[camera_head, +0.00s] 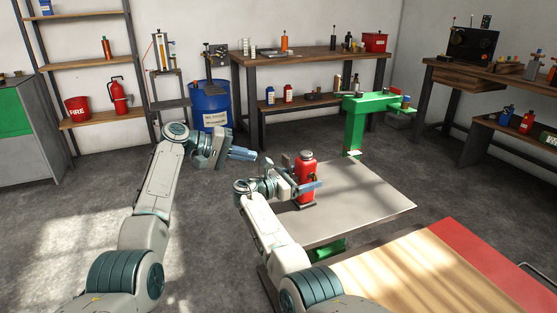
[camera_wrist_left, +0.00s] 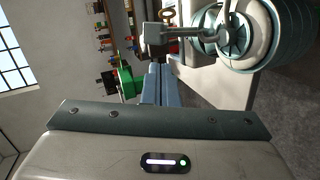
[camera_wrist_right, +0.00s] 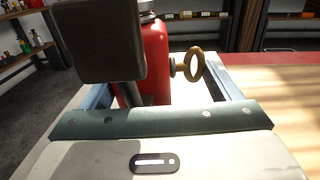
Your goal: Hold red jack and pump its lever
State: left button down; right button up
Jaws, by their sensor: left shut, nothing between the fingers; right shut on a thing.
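The red jack (camera_head: 306,168) stands upright on the grey metal tabletop (camera_head: 375,187). My right gripper (camera_head: 309,188) is shut on its body, with a finger on each side. In the right wrist view the red body (camera_wrist_right: 155,62) shows between the fingers, with a brass ring (camera_wrist_right: 193,62) on its side. A dark block (camera_wrist_right: 98,42) hides part of the body there. My left gripper (camera_head: 245,154) is shut and empty, in the air left of the jack and apart from it. Its closed fingers (camera_wrist_left: 160,82) show in the left wrist view. I cannot make out the lever clearly.
A green post with an arm (camera_head: 357,122) rises behind the tabletop. A wood-and-red surface (camera_head: 430,275) lies at the front right. A blue drum (camera_head: 210,108), shelves and workbenches (camera_head: 310,60) line the walls. The grey floor is open on the left.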

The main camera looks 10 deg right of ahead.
aim_at(283, 162)
pick_arm(q)
jog(key=r+n+y, duration=0.1)
jog(key=n, duration=0.6)
jog(key=s+r+n+t+y, duration=0.1)
jog(key=r+n+y, duration=0.1)
jog(key=n, duration=0.5)
jog(key=r+n+t+y, duration=0.1)
jog(key=r+n, duration=0.1)
jog(key=n, duration=0.6)
jog(key=shift+s+d+r+y, duration=0.15)
jog(key=shift+s+d+y, duration=0.1)
jog(key=shift+d+y, duration=0.15)
jog(key=x, duration=1)
jog(key=shift+d+r, duration=0.1)
